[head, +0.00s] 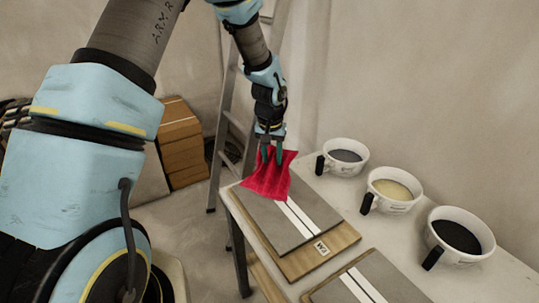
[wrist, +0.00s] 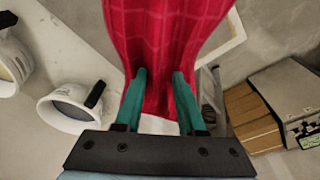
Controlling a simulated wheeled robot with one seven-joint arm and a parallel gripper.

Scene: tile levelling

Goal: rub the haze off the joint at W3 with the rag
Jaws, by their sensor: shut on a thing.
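My gripper (head: 271,155) is shut on a red rag (head: 268,182). The rag hangs down from the fingers over the far end of a board with grey tiles (head: 262,212). A label on the board's near edge reads W3 (head: 321,248). A pale joint (head: 301,219) runs lengthwise between the tiles, and the rag hides its far end. Whether the rag touches the tiles I cannot tell.
Three white cups with black handles stand along the wall: one with grey content (head: 345,156), one with cream (head: 392,189), one with black (head: 458,236). A second tiled board (head: 396,276) lies nearer. A ladder (head: 222,125) and brown boxes (head: 181,140) stand behind the table.

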